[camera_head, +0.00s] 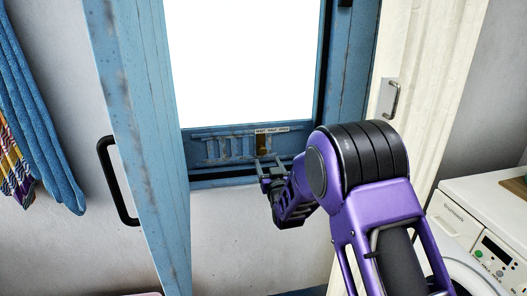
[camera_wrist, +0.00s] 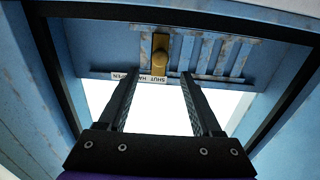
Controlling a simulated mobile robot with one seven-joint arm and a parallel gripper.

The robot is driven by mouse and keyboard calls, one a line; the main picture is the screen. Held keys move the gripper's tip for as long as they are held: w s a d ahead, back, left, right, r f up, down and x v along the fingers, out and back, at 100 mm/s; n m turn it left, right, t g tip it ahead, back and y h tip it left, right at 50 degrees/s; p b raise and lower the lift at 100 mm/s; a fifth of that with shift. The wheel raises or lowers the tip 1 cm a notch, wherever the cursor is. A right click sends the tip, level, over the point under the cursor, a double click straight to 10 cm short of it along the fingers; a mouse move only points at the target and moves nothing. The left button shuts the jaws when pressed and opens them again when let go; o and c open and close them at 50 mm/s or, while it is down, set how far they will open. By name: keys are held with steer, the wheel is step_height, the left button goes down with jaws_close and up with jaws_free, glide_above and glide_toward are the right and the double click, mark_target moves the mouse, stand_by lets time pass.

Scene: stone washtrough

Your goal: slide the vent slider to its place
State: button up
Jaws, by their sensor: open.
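The vent slider (camera_head: 262,145) is a small brass piece on the blue vent panel below the bright window pane. In the wrist view its brass knob (camera_wrist: 160,52) shows at the top centre, beside the SHUT end of the white label strip (camera_wrist: 140,78), which appears upside down. The label (camera_head: 272,130) reads SHUT, HALF, OPEN in the head view. My gripper (camera_head: 270,166) is open just in front of the panel, below the slider. In the wrist view its two fingers (camera_wrist: 160,74) point toward the knob, one on each side, with nothing held. Whether they touch it cannot be told.
Vent slots (camera_head: 228,148) lie left of the slider. A blue door leaf (camera_head: 140,140) with a black handle (camera_head: 117,180) stands open at left. A cream panel (camera_head: 425,80) with a metal handle is at right. A white washing machine (camera_head: 465,215) stands at lower right.

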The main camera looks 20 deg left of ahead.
mark_target(263, 152)
steer(key=x, duration=0.9)
steer(key=shift+d, duration=0.1)
jaws_close()
stand_by(1.3)
